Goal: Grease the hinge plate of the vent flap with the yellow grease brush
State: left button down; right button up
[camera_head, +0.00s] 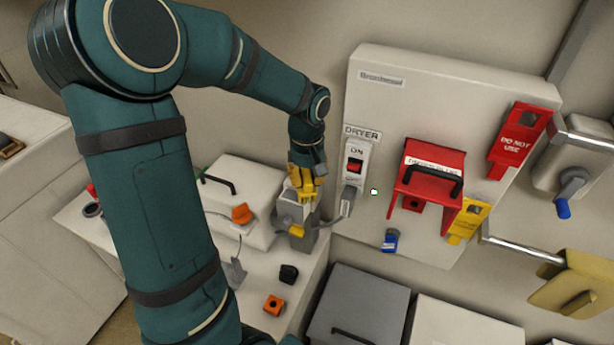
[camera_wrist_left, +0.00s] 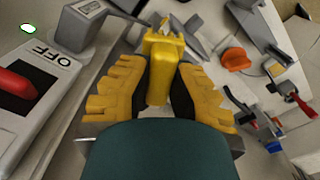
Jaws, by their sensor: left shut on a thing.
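My left gripper (camera_head: 306,192) is shut on a yellow piece (camera_wrist_left: 162,68), which looks like the grease brush. In the left wrist view it lies between the yellow fingers, with a pale, ragged tip at its far end. In the head view the gripper is directly above a grey block-shaped holder (camera_head: 297,218), beside the dryer switch. The fingers hide most of the brush there, and I cannot tell whether it touches the holder. I cannot clearly make out the vent flap or its hinge plate. My right gripper is not in view.
The white wall panel carries a dryer switch (camera_head: 354,167), a red cover (camera_head: 428,185) and a red tag (camera_head: 517,141). An orange knob (camera_head: 242,214), a black piece (camera_head: 288,274) and an orange block (camera_head: 273,305) are on the bench. A grey lidded box (camera_head: 360,300) stands in front.

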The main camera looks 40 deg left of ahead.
pick_arm(q)
jog(key=shift+f+b, duration=0.35)
jog(key=shift+f, duration=0.15)
jog(key=shift+s+a+r, duration=0.1)
jog(key=shift+s+a, duration=0.1)
jog(key=shift+a, duration=0.45)
jog(key=shift+s+a+r, duration=0.1)
jog(key=shift+s+a, duration=0.1)
jog(key=shift+a, duration=0.45)
jog(key=shift+s+a, duration=0.15)
jog(key=shift+a, duration=0.2)
jog(key=shift+s+a+p, duration=0.2)
jog(key=shift+a, duration=0.55)
jog(key=shift+s+a+p, duration=0.15)
jog(key=shift+a, duration=0.6)
jog(key=shift+s+a, duration=0.1)
jog(key=shift+f, duration=0.15)
jog(key=shift+w+d+f, duration=0.1)
jog(key=shift+w+d, duration=0.1)
jog(key=shift+d, duration=0.5)
jog(key=shift+w+d, duration=0.15)
jog(key=shift+d, duration=0.55)
jog(key=shift+d+b, duration=0.2)
jog(key=shift+b, duration=0.1)
